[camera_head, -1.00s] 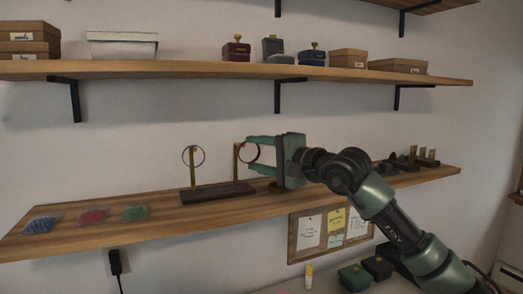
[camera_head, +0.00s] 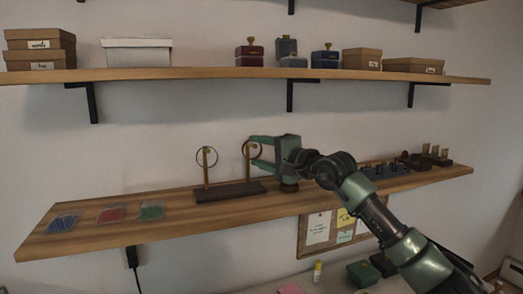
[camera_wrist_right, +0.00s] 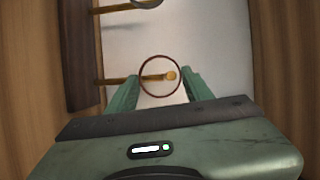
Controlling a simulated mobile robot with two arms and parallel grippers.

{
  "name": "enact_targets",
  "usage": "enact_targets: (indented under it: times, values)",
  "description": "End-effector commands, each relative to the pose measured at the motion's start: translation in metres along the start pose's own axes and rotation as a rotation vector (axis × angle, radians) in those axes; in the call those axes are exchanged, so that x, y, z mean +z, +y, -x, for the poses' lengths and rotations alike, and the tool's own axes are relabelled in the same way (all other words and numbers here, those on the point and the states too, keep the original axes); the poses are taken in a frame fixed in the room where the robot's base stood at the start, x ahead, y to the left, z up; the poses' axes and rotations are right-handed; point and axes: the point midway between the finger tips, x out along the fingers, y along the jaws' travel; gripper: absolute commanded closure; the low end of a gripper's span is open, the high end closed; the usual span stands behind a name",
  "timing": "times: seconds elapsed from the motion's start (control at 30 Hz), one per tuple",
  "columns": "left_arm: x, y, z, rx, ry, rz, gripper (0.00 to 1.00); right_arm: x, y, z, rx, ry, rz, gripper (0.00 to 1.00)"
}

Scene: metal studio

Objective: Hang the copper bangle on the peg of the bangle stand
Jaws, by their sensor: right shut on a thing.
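The bangle stand has a dark base (camera_head: 228,193) on the lower shelf and two upright posts. A dark ring (camera_head: 198,157) hangs at the left post's top. My right gripper (camera_head: 254,151) is at the top of the right post (camera_head: 246,165), shut on the thin copper bangle (camera_head: 262,152). In the right wrist view the copper bangle (camera_wrist_right: 160,56) sits between the fingertips (camera_wrist_right: 160,80). The round brass peg tip (camera_wrist_right: 171,76) shows inside the bangle's outline, its shaft crossing the left rim. I cannot tell whether the peg passes through. My left gripper is not in view.
Bags of blue (camera_head: 62,223), red (camera_head: 111,215) and green beads (camera_head: 151,211) lie on the shelf's left part. Small dark items and a stand with short posts (camera_head: 430,160) are at right. The upper shelf (camera_head: 230,75) carries boxes.

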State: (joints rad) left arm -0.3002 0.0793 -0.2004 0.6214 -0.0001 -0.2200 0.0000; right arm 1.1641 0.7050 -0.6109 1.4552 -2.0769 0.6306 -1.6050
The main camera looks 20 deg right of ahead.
Motion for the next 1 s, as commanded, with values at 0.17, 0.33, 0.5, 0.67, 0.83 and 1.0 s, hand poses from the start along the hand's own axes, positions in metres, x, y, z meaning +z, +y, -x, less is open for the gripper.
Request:
enact_targets:
  times: [0.17, 0.33, 0.5, 0.67, 0.83, 1.0]
  values:
    - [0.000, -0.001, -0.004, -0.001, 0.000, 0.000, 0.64, 0.000, 0.004, -0.001, -0.001, 0.001, 0.000, 0.89]
    - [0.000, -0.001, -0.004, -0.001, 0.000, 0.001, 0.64, 0.000, 0.003, -0.001, -0.001, 0.001, 0.000, 0.89]
    - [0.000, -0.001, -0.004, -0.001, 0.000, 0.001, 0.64, 0.000, 0.003, 0.000, -0.001, 0.001, 0.000, 0.24]
    - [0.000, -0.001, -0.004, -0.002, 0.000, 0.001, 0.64, 0.000, 0.003, 0.000, -0.001, 0.001, 0.000, 0.24]
    - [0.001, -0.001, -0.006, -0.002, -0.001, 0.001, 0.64, -0.001, 0.004, 0.001, 0.000, 0.001, 0.000, 0.24]
    - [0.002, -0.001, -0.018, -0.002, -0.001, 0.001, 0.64, -0.002, 0.007, 0.022, -0.001, 0.003, 0.003, 0.24]
